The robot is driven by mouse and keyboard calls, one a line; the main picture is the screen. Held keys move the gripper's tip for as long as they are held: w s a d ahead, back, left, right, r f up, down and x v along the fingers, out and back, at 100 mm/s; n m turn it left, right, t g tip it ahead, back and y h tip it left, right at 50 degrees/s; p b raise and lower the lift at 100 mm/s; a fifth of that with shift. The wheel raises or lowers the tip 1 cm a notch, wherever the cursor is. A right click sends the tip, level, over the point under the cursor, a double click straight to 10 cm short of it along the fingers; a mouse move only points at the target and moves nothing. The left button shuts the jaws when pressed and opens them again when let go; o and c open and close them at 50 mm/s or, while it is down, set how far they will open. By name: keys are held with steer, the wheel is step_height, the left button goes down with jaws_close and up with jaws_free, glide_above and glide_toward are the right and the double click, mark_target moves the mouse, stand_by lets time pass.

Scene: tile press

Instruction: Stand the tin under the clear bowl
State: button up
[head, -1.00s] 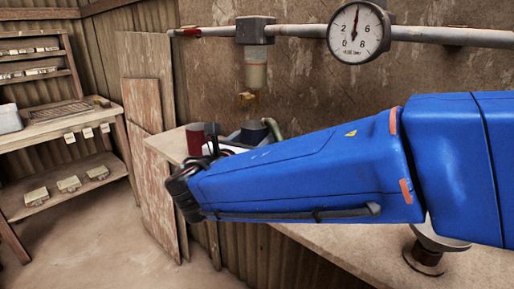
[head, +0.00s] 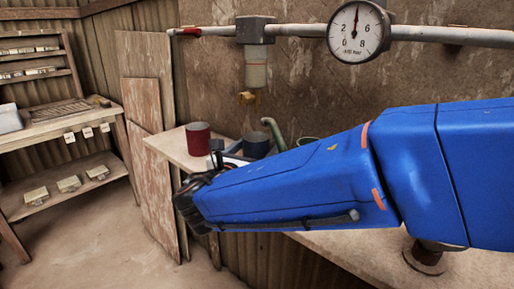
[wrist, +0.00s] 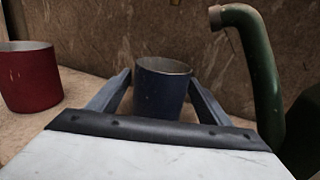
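The clear bowl (head: 256,72) hangs under a fitting on the wall pipe, with a brass-coloured drain piece below it. A dark blue tin (head: 256,146) stands upright on the bench below; the wrist view shows it too (wrist: 160,88). A red tin (head: 198,138) stands to its left, also seen in the wrist view (wrist: 28,78). My gripper (wrist: 160,82) is open, with one finger on each side of the blue tin; I cannot tell whether they touch it. In the head view my arm hides part of the bench.
A green hooked pipe (wrist: 257,70) rises close to the right of the blue tin; it also shows in the head view (head: 274,134). A gauge (head: 358,31) sits on the wall pipe. Shelves (head: 62,125) stand at the left. The bench (head: 345,245) runs along the wall.

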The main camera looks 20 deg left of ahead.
steer(key=shift+r, duration=0.1)
steer(key=shift+s, duration=0.25)
steer(key=s, duration=0.7)
steer(key=s+a, duration=0.1)
steer(key=s, duration=0.3)
steer(key=shift+s, duration=0.25)
